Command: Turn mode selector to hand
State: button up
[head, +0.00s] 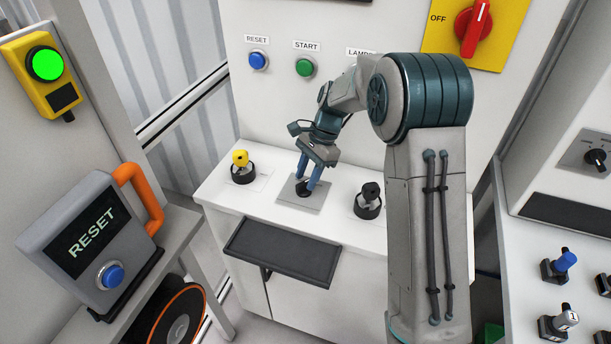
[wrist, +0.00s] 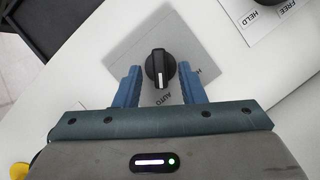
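The mode selector is a black knob (wrist: 160,62) with a white pointer line, on a grey plate (wrist: 130,48) on the white console. In the wrist view the pointer faces the AUTO label (wrist: 163,99). A second label beginning with H is partly hidden by the right finger. My gripper (wrist: 160,74) is open, with one blue finger on each side of the knob and a visible gap on both sides. In the head view my gripper (head: 305,181) points down at the plate (head: 312,203), and its fingers partly cover the knob (head: 303,192).
A yellow-topped control (head: 240,158) stands left of the plate, and a black knob (head: 370,192) stands right of it. A dark tray (head: 282,252) juts from the console front. Blue (head: 258,60) and green (head: 305,67) buttons are on the panel behind.

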jog(key=shift+s+a+f, duration=0.15)
jog(key=shift+a+f, duration=0.1)
jog(key=shift+f, duration=0.3)
grip_shut()
